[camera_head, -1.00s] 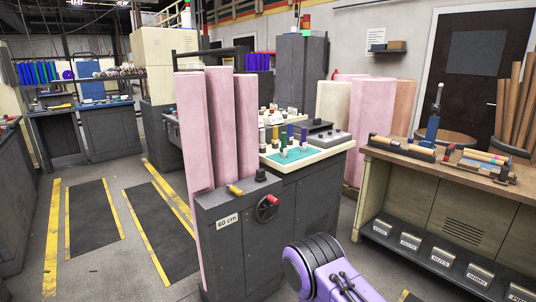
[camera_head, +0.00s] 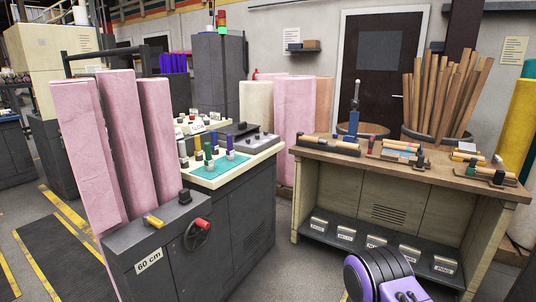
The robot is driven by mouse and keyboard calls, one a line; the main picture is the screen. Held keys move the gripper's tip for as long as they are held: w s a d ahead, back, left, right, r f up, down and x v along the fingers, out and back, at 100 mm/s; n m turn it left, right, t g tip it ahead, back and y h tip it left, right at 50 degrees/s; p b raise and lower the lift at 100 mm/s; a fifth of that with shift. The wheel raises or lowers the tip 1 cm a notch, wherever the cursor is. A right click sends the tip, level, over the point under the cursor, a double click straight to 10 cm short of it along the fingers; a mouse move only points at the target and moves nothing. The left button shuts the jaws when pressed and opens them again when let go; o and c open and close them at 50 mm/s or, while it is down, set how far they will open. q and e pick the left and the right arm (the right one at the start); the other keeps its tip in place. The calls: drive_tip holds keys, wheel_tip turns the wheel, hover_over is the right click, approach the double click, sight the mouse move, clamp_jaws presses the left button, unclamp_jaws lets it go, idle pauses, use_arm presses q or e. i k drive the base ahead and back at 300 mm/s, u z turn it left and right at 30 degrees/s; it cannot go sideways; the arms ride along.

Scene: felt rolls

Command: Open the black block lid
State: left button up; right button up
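No block with a clearly visible lid can be made out. A dark, low block with knobs (camera_head: 262,141) sits at the back of the cream-topped control table (camera_head: 232,178). Small black items, including a dark block (camera_head: 342,146), lie on the wooden workbench (camera_head: 470,182) at the right; they are too small to tell whether one has a lid. A purple and black part of my own arm shows at the bottom, right of centre. Neither gripper is in view.
Tall pink rolls (camera_head: 115,140) stand behind a grey machine marked 60 cm (camera_head: 150,262), with a red-knobbed handwheel (camera_head: 197,233). Labelled bins (camera_head: 376,245) line the bench's lower shelf. Brown tubes (camera_head: 440,95) stand behind the bench. Floor shows between the control table and bench.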

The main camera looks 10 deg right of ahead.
sight(236, 128)
drive_tip(key=z, duration=0.3)
drive_tip(key=i, duration=1)
drive_tip(key=u, duration=0.3)
